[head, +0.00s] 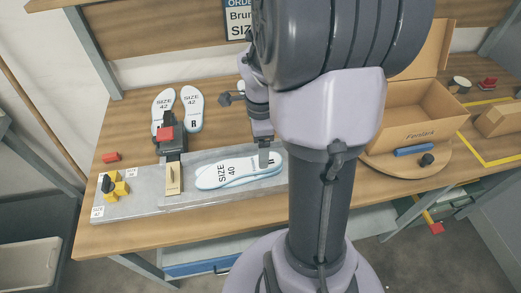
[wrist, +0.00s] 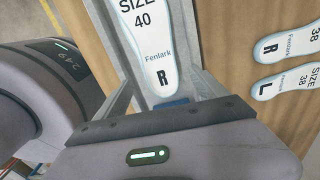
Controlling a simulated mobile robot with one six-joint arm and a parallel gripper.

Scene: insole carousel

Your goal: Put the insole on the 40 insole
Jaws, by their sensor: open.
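A white size 40 insole (head: 212,176) with a blue rim lies on the grey plate (head: 140,205) in the head view. A second rim shows under it, slightly offset, as if one insole lies on another. My gripper (head: 264,158) is at the insole's right end in the head view. In the wrist view my gripper (wrist: 165,97) is open, with its fingers on either side of the insole's R end. My arm hides part of the plate in the head view.
Two size 42 insoles (head: 191,108) lie behind the plate at left. A clamp with a red top (head: 169,132) and a yellow-black fixture (head: 113,186) stand on it. An open cardboard box (head: 400,112) is at right. Size 38 insoles (wrist: 288,45) lie beside the plate.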

